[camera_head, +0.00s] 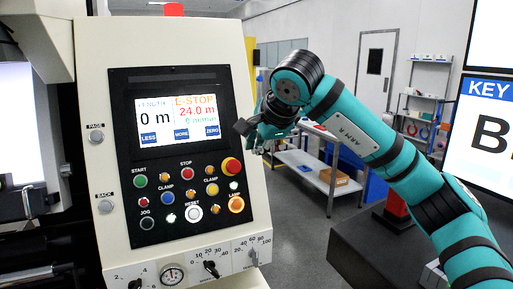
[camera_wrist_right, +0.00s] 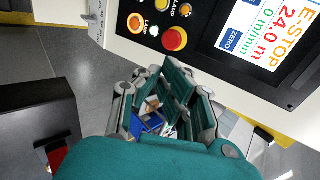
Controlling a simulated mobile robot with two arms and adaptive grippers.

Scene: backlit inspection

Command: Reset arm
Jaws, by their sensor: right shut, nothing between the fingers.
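My right arm (camera_head: 375,140) comes in from the right, bent at the elbow. Its gripper (camera_head: 262,128) is shut and empty, just right of the control panel's edge, apart from the buttons as far as I can tell. In the wrist view the right gripper (camera_wrist_right: 165,95) lies below the red mushroom button (camera_wrist_right: 174,38). That button also shows in the head view (camera_head: 231,167). The white button by the RESET label (camera_head: 193,213) is lower on the panel. The panel screen (camera_head: 180,117) reads E-STOP. My left gripper is not in view.
The cream control console (camera_head: 92,60) fills the left. A dark block-like surface (camera_head: 350,250) stands at lower right, below my arm. A workbench (camera_head: 325,178) and a monitor (camera_head: 492,130) are farther right. Grey floor (camera_head: 290,245) is open between console and dark block.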

